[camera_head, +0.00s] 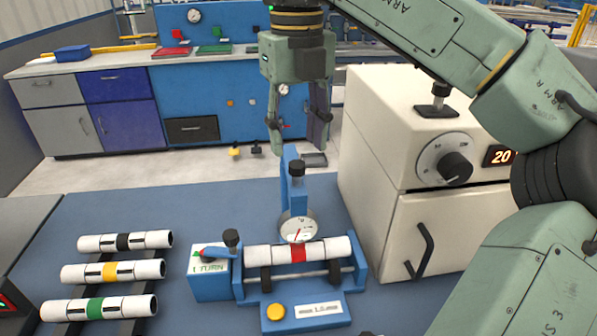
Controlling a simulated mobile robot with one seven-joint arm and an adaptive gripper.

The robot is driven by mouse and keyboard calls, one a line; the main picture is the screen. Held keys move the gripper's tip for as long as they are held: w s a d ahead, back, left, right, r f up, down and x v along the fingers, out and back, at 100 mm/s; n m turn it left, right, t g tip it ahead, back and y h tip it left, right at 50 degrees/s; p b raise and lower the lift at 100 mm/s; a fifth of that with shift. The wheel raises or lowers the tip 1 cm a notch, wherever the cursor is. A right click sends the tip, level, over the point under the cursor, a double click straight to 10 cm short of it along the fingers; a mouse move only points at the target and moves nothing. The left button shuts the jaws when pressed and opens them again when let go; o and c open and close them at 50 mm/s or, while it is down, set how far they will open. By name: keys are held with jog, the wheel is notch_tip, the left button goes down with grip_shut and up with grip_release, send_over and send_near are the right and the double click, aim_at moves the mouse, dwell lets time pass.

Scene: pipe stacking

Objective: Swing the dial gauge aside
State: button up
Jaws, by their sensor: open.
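The dial gauge (298,227) has a round white face with a red needle. The gauge stands over a white pipe with a red band (325,249), which lies across the blue fixture (262,312). Whether the gauge touches the pipe, I cannot tell. My gripper (296,150) points down above the gauge arm, open and empty, its fingers apart on either side of the arm's top.
A white oven-like cabinet (400,215) with a dial and handle stands close on the right. Several white pipes with black, yellow and green bands (110,272) lie on a rack at left. A box marked 1 TURN (209,275) with a lever adjoins the fixture. Bench space behind the rack is clear.

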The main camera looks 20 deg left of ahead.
aim_at(298, 165)
notch_tip(298, 165, down, 7)
jog(key=shift+w+r+p, duration=0.1)
jog(key=shift+r+p, duration=0.1)
jog(key=shift+p, duration=0.2)
grip_shut()
dwell(0.4)
dwell(0.3)
